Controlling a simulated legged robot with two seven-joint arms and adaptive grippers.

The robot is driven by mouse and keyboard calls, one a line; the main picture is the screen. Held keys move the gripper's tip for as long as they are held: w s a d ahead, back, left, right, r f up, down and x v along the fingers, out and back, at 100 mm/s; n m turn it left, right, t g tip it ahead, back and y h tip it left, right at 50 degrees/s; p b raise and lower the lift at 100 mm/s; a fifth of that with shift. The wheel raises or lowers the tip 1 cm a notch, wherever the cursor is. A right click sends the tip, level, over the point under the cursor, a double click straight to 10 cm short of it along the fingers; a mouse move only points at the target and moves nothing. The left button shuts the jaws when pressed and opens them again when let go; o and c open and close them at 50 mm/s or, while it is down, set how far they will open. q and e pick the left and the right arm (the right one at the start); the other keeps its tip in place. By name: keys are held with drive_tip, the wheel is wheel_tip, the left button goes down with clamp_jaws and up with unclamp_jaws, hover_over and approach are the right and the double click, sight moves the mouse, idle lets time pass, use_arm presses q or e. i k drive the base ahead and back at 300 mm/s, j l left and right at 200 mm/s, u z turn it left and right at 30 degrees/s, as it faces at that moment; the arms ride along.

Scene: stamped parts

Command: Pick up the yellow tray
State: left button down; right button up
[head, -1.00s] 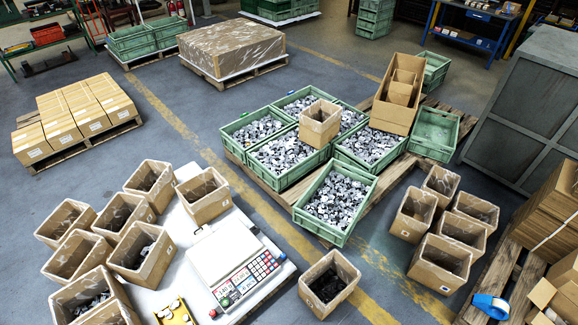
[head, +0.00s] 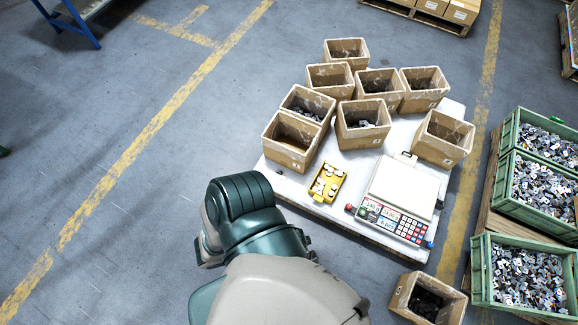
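The yellow tray (head: 318,190) lies on the near edge of the white platform, left of the scale. It holds several small pale parts. One of my arms rises from the bottom of the head view, its dark green joint left of and below the tray, apart from it. No gripper fingers show, so neither gripper can be seen.
A white scale (head: 402,187) with a keypad stands right of the tray on the white platform (head: 290,183). Several open cardboard boxes (head: 289,157) stand behind them. Green crates (head: 480,272) of metal parts stand at right. The floor at left is clear.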

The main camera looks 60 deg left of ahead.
sight(324, 187)
drive_tip(key=u, duration=1.5)
